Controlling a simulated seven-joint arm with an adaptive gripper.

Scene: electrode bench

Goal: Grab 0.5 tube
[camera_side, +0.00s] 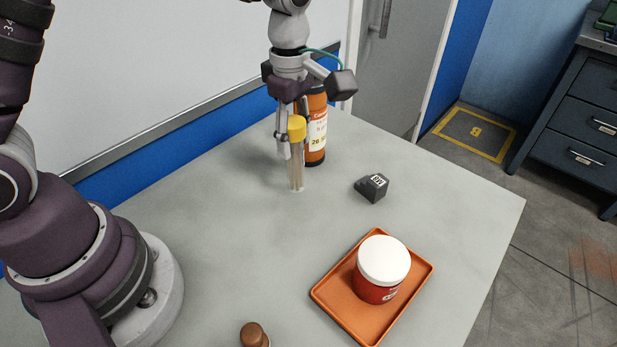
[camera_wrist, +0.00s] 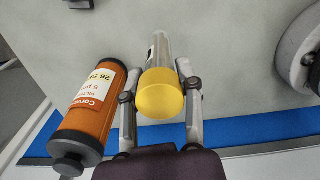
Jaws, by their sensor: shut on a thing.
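A clear tube (camera_side: 297,175) with a yellow cap (camera_side: 297,127) stands upright, its lower end at or just above the table; contact is unclear. Thin brownish strips show inside it. My gripper (camera_side: 290,145) is around the tube below the cap, pointing down. In the wrist view the yellow cap (camera_wrist: 160,93) sits between the two fingers of my gripper (camera_wrist: 160,85), which are shut on the tube. The clear body (camera_wrist: 159,48) extends beyond the cap. No 0.5 marking is readable on it.
An orange bottle (camera_side: 316,130) with a dark cap stands close behind the tube. A small dark block (camera_side: 372,187) sits to the right. An orange tray (camera_side: 335,306) holds a red jar (camera_side: 375,287) with a white lid. A brown stopper-like object (camera_side: 253,335) is at the front edge.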

